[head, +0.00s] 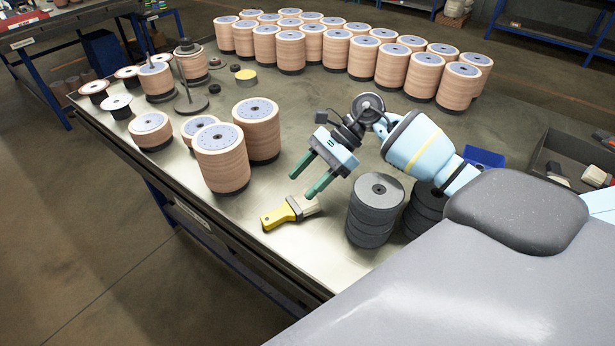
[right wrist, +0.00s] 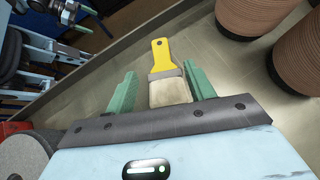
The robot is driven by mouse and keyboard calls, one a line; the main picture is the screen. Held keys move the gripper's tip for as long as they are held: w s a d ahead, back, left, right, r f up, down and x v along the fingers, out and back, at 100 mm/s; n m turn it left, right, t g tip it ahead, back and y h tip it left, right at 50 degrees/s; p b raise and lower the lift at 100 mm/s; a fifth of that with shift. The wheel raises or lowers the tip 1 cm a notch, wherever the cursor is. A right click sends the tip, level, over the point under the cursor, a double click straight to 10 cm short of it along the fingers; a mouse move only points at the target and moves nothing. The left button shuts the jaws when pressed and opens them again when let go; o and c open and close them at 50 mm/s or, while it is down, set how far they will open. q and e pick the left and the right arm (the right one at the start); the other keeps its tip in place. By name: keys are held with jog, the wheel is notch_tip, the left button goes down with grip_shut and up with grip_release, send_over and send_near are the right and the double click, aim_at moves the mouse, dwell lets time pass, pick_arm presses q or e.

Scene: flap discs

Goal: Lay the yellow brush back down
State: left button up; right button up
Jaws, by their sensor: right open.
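The yellow brush (head: 279,216) appears to lie flat on the metal workbench (head: 250,268) near its front edge, with its pale bristles toward the right. My right gripper (head: 301,185) is open, and its green fingers are just above and behind the brush in the head view. In the right wrist view the brush (right wrist: 161,58) shows between the two spread fingers (right wrist: 160,85), with its bristle end nearest the palm and its yellow handle pointing away. Neither finger seems to touch it.
A stack of dark grey discs (head: 374,215) stands right of the brush, with another behind it. Tall tan disc stacks (head: 222,160) stand to the left, and rows of them (head: 390,65) fill the back. A blue bin (head: 484,157) is at the right. The bench centre is clear.

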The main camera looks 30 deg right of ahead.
pick_arm(q)
jog(key=shift+s+d+f+g+b, duration=0.15)
jog(key=shift+s+f+b, duration=0.25)
jog(key=shift+f, duration=0.2)
jog(key=shift+s+a+f+g+b, duration=0.15)
jog(key=shift+s+f+b, duration=0.15)
jog(key=shift+f+b, duration=0.25)
pick_arm(e)
jog(key=v, duration=0.7)
jog(key=shift+d+r, duration=0.25)
jog(key=shift+d, duration=0.1)
pick_arm(q)
jog(key=shift+d, duration=0.1)
